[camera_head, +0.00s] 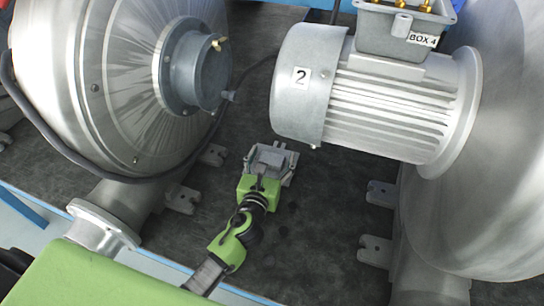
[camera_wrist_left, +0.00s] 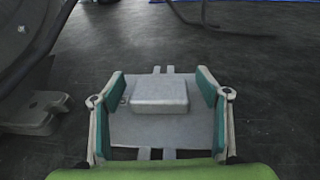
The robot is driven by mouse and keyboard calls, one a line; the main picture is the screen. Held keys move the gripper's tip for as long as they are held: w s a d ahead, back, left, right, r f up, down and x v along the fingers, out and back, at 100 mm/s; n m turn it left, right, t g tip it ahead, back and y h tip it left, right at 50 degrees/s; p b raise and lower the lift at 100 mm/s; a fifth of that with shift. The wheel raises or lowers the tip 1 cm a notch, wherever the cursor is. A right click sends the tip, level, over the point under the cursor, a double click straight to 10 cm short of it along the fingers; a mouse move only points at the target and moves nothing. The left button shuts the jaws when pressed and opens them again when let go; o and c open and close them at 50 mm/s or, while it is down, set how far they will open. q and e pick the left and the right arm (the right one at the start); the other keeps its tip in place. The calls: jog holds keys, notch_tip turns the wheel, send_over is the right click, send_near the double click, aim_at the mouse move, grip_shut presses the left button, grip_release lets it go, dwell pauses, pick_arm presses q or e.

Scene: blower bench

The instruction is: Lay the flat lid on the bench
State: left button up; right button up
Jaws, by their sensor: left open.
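The flat lid (camera_head: 269,156) is a grey plate with a raised block in its middle and small tabs at its edges. It looks to lie flat on the dark bench (camera_head: 315,235). In the left wrist view the lid (camera_wrist_left: 160,96) sits between the green-padded fingers of my left gripper (camera_wrist_left: 162,88). The fingers stand apart on either side of it; I cannot tell whether either pad touches its edge. In the head view my left gripper (camera_head: 271,162) points away from me at the lid. My right gripper is not in view.
A motor marked 2 (camera_head: 370,100) stands behind and right, carrying an open terminal box marked BOX 4 (camera_head: 390,38) with brass terminals. Large blower housings flank the bench at left (camera_head: 110,80) and right (camera_head: 500,150). Metal feet stick out beside them. Bare bench lies right of the gripper.

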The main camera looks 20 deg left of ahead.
pick_arm(q)
jog(key=shift+r+p, duration=0.4)
jog(key=shift+r, duration=0.4)
jog(key=s, duration=0.3)
jog(key=s+b, duration=0.1)
jog(key=s, duration=0.3)
jog(key=s+r, duration=0.1)
jog(key=s, duration=0.3)
jog(key=shift+d, duration=0.4)
jog(key=shift+s, duration=0.4)
jog(key=shift+r, duration=0.1)
